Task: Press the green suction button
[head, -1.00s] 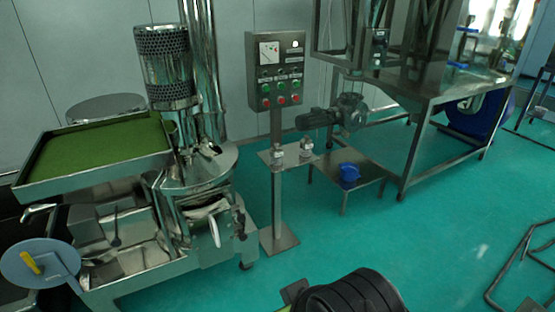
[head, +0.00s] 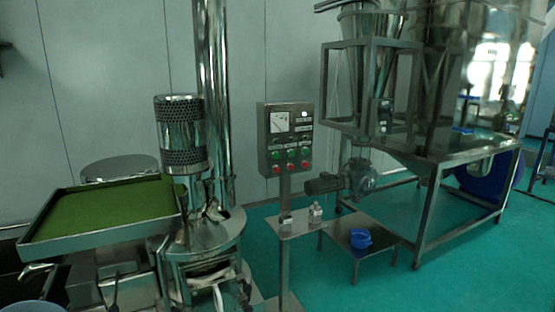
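The control box (head: 265,139) stands on a post in the middle of the head view, its front facing me. It has a white dial meter (head: 280,122) at upper left and a row of green buttons (head: 290,154) above a row of red buttons (head: 291,167). The small labels are too small to read, so I cannot tell which green button is the suction one. My gripper is not in view, and nothing covers the box front.
A sieve machine with a green-filled tray (head: 100,245) and a steel column (head: 213,90) stands left of the box. A shelf on the post holds small bottles (head: 315,213). Green floor is open at lower right.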

